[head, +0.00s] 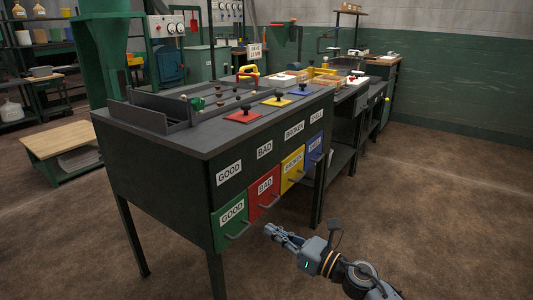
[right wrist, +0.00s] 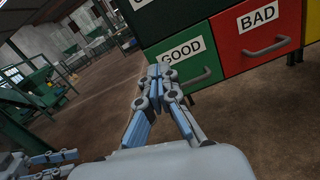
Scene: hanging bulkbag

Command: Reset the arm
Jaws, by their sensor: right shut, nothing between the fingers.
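My right gripper (head: 272,233) is shut and empty in the head view, low in front of the sorting bench's drawers, with its arm reaching in from the lower right. In the right wrist view the right gripper (right wrist: 160,78) shows its fingers together, pointing toward the green GOOD drawer (right wrist: 184,62). I cannot tell whether the fingertips touch the drawer or its handle. My left gripper is not in the head view. Blue-grey parts show at the lower left of the right wrist view, but I cannot tell what they are.
The dark bench (head: 180,170) carries green, red (head: 264,190), yellow (head: 292,168) and blue (head: 315,148) drawers that look closed. Its leg (head: 216,275) stands left of my gripper. A wooden low table (head: 58,140) stands at the left. The brown floor (head: 440,210) at the right is clear.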

